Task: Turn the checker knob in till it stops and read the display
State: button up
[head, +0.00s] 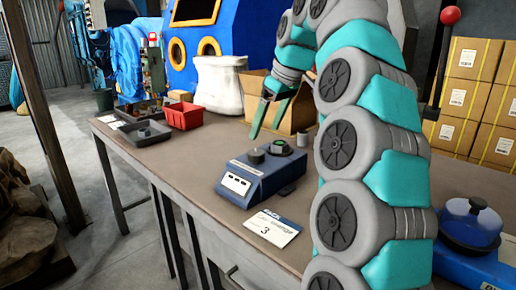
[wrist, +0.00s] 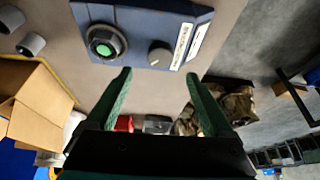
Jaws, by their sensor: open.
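The blue checker (head: 262,178) stands on the workbench, with a dark round knob (head: 256,156) and a green-centred round part (head: 280,147) on top. White display-like panels (head: 236,184) are on its front face; I cannot read them. In the wrist view the knob (wrist: 160,54) lies just beyond and between my fingertips, apart from them, and the green-centred part (wrist: 104,42) is to its left. My gripper (head: 265,134) is open and empty, pointing down above the checker's back side. It also shows in the wrist view (wrist: 158,75).
A printed card (head: 272,228) lies in front of the checker. A red bin (head: 184,116), dark trays (head: 145,133), a white sack (head: 219,85) and a cardboard box (head: 298,112) stand farther back. A blue device (head: 468,235) is at right. The bench left of the checker is clear.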

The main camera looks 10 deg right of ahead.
aim_at(256, 152)
jog(key=shift+x, duration=3.8)
jog(key=shift+c, duration=0.3)
jog(key=c, duration=1.3)
jog(key=m+h+b, duration=0.1)
jog(key=m, duration=0.1)
jog(key=m+b, duration=0.1)
jog(key=m, duration=0.1)
jog(key=shift+s+f+h, duration=0.1)
jog(key=shift+f+h, duration=0.05)
jog(key=shift+h, duration=0.25)
jog(key=shift+a+m+t+h+b, duration=0.1)
jog(key=shift+m+t+h+b, duration=0.2)
jog(key=shift+m, duration=0.8)
jog(key=shift+a+m+h+b, duration=0.1)
jog(key=shift+m+h, duration=0.3)
jog(key=shift+m, duration=0.7)
